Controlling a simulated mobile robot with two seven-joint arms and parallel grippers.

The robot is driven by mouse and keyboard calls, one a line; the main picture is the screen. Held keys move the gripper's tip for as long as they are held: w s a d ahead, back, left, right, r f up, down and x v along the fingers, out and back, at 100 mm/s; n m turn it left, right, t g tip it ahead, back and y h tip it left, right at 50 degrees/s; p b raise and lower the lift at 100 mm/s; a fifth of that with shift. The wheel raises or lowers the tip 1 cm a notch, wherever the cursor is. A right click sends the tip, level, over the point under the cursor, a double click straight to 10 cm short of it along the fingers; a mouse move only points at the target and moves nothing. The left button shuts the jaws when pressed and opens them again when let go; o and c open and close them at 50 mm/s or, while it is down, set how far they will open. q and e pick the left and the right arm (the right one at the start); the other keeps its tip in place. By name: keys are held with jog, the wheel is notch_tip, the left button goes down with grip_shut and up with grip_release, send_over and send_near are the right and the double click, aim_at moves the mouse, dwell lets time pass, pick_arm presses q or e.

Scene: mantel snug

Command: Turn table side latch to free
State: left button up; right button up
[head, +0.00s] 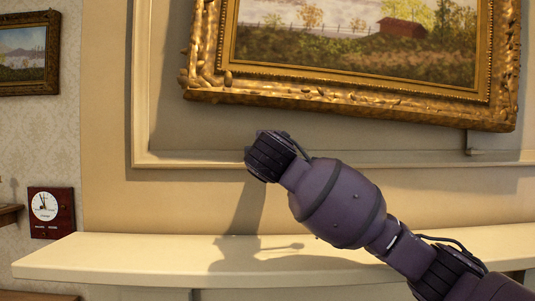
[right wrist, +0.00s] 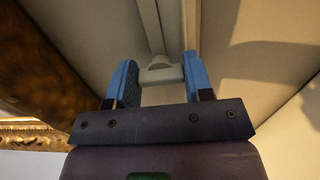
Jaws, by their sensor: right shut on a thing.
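My right gripper (right wrist: 160,68) shows in the right wrist view with its two blue fingers on either side of a small pale latch (right wrist: 161,75). It is shut on this latch, which sits at a pale moulding strip. In the head view my right arm reaches in from the lower right, and its dark wrist end is in front of the wall panel below the gold-framed painting (head: 350,103). The fingers and the held latch are hidden there. My left gripper is not in view.
A cream mantel shelf (head: 130,258) runs below my arm, with the arm's shadow on it. A red-cased clock (head: 46,208) and a smaller framed painting (head: 25,55) hang at the left. The shelf's visible left part is clear.

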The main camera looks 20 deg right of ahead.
jog(key=shift+f, duration=0.1)
jog(key=o, duration=0.9)
jog(key=b+v, duration=0.1)
jog(key=v, duration=1)
jog(key=shift+w, duration=0.1)
